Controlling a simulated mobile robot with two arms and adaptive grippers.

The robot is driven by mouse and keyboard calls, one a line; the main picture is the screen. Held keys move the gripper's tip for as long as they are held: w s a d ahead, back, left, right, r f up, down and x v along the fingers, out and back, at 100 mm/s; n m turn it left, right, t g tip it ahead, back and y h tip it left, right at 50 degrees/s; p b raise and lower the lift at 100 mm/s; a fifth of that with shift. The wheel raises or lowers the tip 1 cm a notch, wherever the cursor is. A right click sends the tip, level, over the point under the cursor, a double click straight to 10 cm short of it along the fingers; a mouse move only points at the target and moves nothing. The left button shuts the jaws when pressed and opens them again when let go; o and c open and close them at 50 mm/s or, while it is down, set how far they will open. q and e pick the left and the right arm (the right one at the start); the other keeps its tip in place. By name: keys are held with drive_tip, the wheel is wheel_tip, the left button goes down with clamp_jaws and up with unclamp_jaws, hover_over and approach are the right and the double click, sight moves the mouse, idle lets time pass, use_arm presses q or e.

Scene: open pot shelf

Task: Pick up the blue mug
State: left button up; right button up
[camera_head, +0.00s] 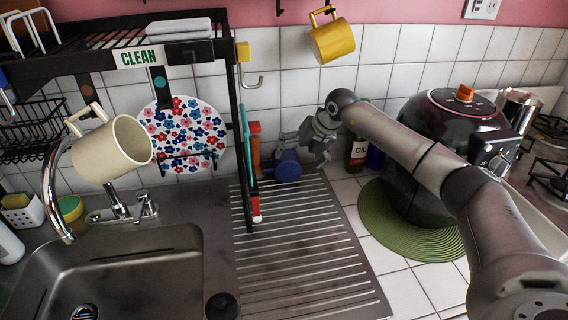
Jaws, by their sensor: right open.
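A small blue object (287,166), which looks like the blue mug, is at the back of the ribbed drainboard, close to the tiled wall. My right gripper (302,150) reaches in from the right and is open just right of it and slightly above it in the picture. The fingers partly overlap the blue object's upper right side, and I cannot tell whether they touch it. My left gripper is not in view.
A black rack (238,130) with hanging utensils stands left of my right gripper. A cream mug (113,152) shows above the sink, and a yellow mug (333,40) hangs high. An oil bottle (357,154) and dark cooker (430,150) stand right. The front drainboard (300,260) is clear.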

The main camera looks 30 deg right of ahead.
sight(294, 160)
drive_tip(key=p+x, duration=0.1)
drive_tip(key=x, duration=0.1)
drive_tip(key=p+x, duration=0.1)
drive_tip(key=x, duration=0.2)
drive_tip(key=shift+a+r, duration=0.1)
drive_tip(key=shift+a, duration=0.1)
drive_tip(key=shift+w+f, duration=0.2)
drive_tip(key=shift+f, duration=0.2)
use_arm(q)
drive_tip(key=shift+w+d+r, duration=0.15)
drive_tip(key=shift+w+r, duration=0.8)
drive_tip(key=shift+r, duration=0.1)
use_arm(e)
drive_tip(key=c, duration=0.5)
drive_tip(key=shift+r, duration=0.1)
drive_tip(key=c, duration=0.9)
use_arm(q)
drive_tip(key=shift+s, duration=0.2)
use_arm(e)
drive_tip(key=shift+o, duration=0.2)
